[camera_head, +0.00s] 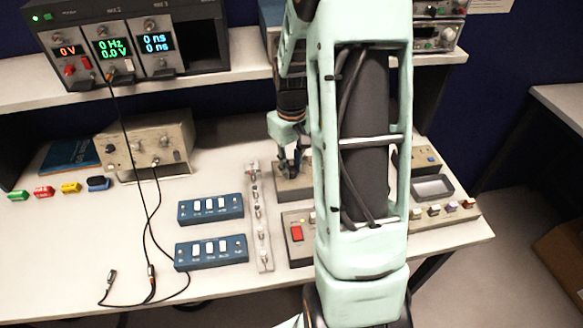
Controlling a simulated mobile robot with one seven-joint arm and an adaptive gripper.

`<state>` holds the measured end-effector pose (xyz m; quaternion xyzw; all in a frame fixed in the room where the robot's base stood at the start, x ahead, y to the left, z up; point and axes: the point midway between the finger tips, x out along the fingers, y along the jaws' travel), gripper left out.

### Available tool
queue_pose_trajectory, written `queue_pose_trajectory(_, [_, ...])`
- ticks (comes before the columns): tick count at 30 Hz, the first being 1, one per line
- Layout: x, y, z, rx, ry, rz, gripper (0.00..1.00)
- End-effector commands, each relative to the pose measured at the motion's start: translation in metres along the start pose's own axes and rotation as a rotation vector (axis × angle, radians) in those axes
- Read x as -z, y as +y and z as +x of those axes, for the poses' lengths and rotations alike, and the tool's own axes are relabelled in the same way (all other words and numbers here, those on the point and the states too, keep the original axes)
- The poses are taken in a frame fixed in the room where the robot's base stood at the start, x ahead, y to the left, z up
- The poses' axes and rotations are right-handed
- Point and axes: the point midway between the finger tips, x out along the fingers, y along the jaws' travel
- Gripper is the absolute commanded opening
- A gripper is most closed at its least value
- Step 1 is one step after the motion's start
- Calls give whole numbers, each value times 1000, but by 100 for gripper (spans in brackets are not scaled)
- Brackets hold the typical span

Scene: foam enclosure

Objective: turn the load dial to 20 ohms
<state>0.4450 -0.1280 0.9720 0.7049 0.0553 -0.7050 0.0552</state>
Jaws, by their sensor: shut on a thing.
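My gripper (291,170) reaches down onto a small beige box (292,194) in the middle of the bench. Its fingers are shut on the load dial on top of this box. The dial itself is mostly hidden by the fingers and is too small to make out. The dial's markings and the ohm value it points to cannot be read. My arm covers the right side of the box.
Two blue switch boxes (210,208) and a narrow strip with several terminals (259,215) lie left of the beige box. Black cables (150,270) hang at left. A shelf (150,88) with instruments runs behind.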

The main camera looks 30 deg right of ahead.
Motion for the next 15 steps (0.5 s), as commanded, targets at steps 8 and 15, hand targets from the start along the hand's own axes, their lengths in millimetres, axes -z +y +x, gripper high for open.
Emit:
queue_pose_trajectory(8, [0,0,1,0,0,220,0])
queue_pose_trajectory(15, [0,0,0,-1,1,356,0])
